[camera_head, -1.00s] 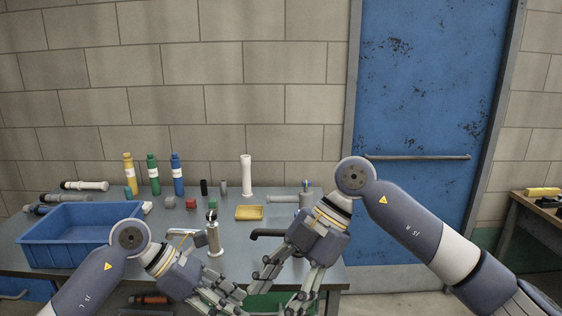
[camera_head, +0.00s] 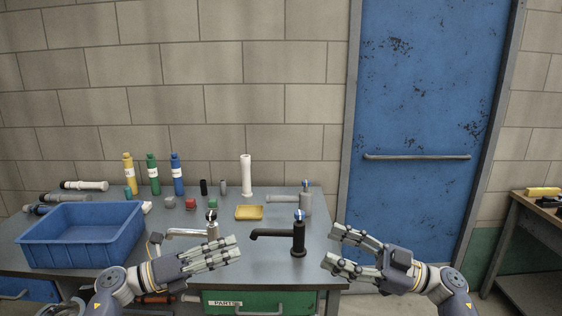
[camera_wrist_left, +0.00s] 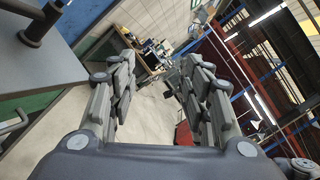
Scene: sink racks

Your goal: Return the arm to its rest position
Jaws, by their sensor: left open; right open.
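My left gripper (camera_head: 235,251) is in front of the table at the lower middle of the head view, its fingers pointing right. In the left wrist view its two fingers (camera_wrist_left: 160,88) stand apart with nothing between them. My right gripper (camera_head: 332,250) is at the lower right, beyond the table's right end. Its fingers point left, spread apart and empty. Neither gripper holds anything.
The grey table (camera_head: 272,270) carries a blue bin (camera_head: 85,250), a black faucet (camera_head: 299,238), a silver faucet (camera_head: 212,228), a yellow sponge (camera_head: 249,212) and several bottles at the back. A blue door (camera_head: 415,110) stands behind on the right. A side bench (camera_head: 535,222) is far right.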

